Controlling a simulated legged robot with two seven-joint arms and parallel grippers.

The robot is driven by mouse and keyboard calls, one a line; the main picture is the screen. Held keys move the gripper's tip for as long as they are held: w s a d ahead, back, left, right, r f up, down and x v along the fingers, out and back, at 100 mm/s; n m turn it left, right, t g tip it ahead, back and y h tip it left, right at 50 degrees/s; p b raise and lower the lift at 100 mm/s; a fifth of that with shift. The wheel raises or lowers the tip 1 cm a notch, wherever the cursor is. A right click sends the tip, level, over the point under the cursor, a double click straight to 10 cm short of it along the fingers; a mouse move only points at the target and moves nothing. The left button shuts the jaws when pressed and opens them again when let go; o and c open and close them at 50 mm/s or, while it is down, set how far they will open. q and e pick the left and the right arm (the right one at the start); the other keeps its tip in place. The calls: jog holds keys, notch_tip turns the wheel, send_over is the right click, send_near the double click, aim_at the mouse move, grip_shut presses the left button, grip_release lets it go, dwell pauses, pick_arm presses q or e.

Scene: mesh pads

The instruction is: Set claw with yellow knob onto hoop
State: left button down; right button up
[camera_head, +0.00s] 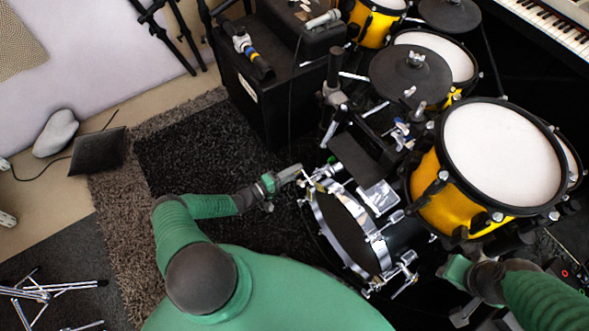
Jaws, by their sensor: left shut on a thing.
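The hoop (318,222) is the chrome rim of a small drum with a dark head, lying tilted at the centre right. My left gripper (291,178) is at the upper left edge of the hoop. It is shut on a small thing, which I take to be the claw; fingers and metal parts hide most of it. Metal fittings (326,174) show just right of the fingertips; I cannot make out a yellow knob, or whether the claw touches the hoop. My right gripper (460,285) is low at the right, below the yellow drum; its fingers are unclear.
A large yellow drum (505,155) with a white head stands right of the hoop. Clamps, a pedal plate (378,196) and a black cymbal pad (410,75) crowd the area above. A black box (270,95) stands behind.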

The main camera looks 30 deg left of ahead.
pick_arm(q)
jog(key=shift+d+r+m+p, duration=0.15)
jog(key=shift+r+m+p, duration=0.25)
jog(key=shift+m, duration=0.2)
jog(key=c, duration=1.3)
grip_release()
jog(key=shift+o, duration=0.2)
jog(key=p+v, duration=0.2)
jog(key=v, duration=1.5)
jog(key=shift+p, duration=0.35)
